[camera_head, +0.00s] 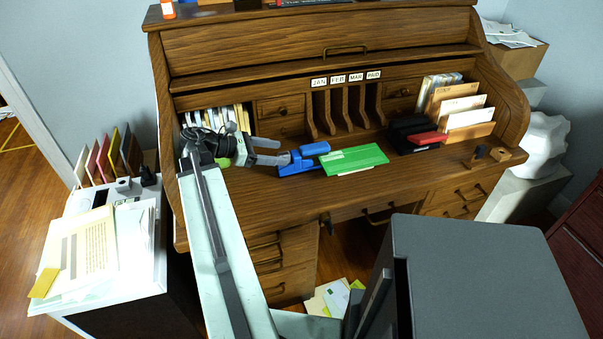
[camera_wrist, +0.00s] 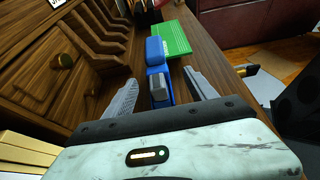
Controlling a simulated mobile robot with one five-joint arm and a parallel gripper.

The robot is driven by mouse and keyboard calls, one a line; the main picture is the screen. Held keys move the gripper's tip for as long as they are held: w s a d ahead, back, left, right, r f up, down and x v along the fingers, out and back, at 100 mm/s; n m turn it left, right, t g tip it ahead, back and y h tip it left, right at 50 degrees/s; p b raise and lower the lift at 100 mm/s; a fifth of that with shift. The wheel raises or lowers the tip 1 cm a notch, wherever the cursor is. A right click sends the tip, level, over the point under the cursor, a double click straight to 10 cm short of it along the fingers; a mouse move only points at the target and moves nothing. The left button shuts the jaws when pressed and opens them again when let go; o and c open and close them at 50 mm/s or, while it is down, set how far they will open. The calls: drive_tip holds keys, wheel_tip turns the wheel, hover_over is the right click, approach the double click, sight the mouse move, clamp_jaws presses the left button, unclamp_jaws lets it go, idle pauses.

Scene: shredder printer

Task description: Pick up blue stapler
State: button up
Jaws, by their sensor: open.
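The blue stapler (camera_head: 296,165) lies on the wooden desk top, just left of a flat green pad (camera_head: 353,159). It also shows in the wrist view, where the stapler (camera_wrist: 154,52) has a blue body and a grey part toward me. My gripper (camera_head: 278,152) is at the left end of the stapler in the head view. In the wrist view my gripper (camera_wrist: 160,78) is open, with one grey finger on each side of the stapler's near end. I cannot tell whether either finger touches it.
The desk's upright slots (camera_head: 343,108) and drawers stand behind the stapler. A black and red item (camera_head: 428,138) and envelopes (camera_head: 466,117) are on the right. The green pad (camera_wrist: 174,38) is beyond the stapler in the wrist view. A large grey cabinet (camera_head: 480,265) stands in front.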

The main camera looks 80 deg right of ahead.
sight(298, 160)
wheel_tip(298, 160, down, 2)
drive_tip(key=shift+f+b, duration=0.1)
drive_tip(key=shift+b, duration=0.5)
drive_tip(key=shift+s, duration=0.15)
drive_tip(key=shift+b+x, duration=0.45)
drive_tip(key=shift+x, duration=0.55)
drive_tip(key=shift+s+d+f, duration=0.1)
drive_tip(key=shift+s+d, duration=0.15)
drive_tip(key=b+x, duration=0.1)
drive_tip(key=x, duration=0.1)
drive_tip(key=b+x, duration=0.1)
drive_tip(key=x, duration=0.1)
drive_tip(key=shift+s+d+f+b, duration=0.1)
drive_tip(key=shift+d+f+b, duration=0.2)
drive_tip(key=shift+f, duration=0.2)
drive_tip(key=shift+s+d, duration=0.1)
drive_tip(key=shift+s, duration=0.1)
drive_tip(key=shift+r, duration=0.1)
clamp_jaws()
